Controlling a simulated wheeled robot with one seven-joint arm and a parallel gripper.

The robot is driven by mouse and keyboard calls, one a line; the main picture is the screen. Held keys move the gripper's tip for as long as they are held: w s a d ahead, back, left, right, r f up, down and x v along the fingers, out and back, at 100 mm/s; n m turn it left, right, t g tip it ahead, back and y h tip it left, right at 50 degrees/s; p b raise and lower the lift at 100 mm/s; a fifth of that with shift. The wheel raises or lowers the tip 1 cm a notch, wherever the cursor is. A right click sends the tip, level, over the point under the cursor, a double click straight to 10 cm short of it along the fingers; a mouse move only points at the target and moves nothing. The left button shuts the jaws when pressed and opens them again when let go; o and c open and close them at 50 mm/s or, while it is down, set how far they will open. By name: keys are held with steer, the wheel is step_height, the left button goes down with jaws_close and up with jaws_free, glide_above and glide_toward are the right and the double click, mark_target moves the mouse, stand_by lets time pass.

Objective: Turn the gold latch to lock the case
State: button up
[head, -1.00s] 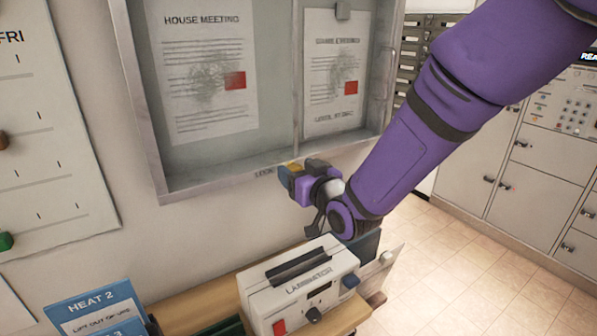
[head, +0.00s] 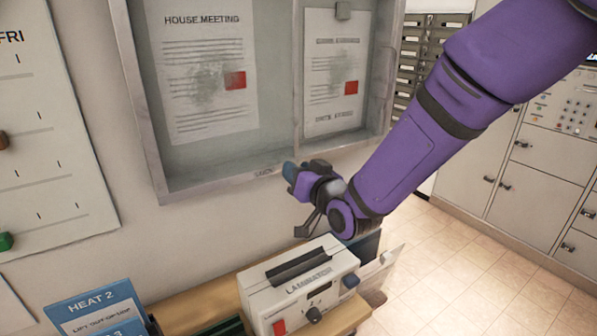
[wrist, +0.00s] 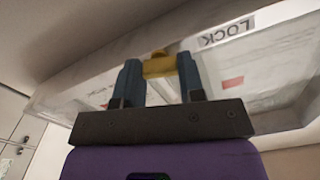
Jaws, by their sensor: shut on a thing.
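The case is a grey-framed, glass-fronted notice case (head: 225,182) on the wall, with papers inside. A LOCK label (head: 263,173) is on its lower frame, and it also shows upside down in the wrist view (wrist: 228,33). My gripper (head: 290,174) is at the lower frame, just right of the label. In the wrist view, its two blue fingers (wrist: 159,70) are on either side of the gold latch (wrist: 158,65), shut on it. The latch is hidden behind my gripper in the head view.
A white laminator (head: 300,290) stands on a wooden shelf below my gripper. A blue HEAT 2 card (head: 90,308) is at lower left, and a calendar board (head: 50,140) hangs at left. Grey lockers (head: 490,190) stand at right, with open tiled floor before them.

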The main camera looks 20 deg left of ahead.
steer(key=shift+m, duration=7.3)
steer(key=o, duration=0.9)
steer(key=shift+o, duration=0.2)
steer(key=shift+d, duration=0.1)
steer(key=v, duration=1)
steer(key=shift+s+d, duration=0.2)
steer(key=shift+s, duration=0.1)
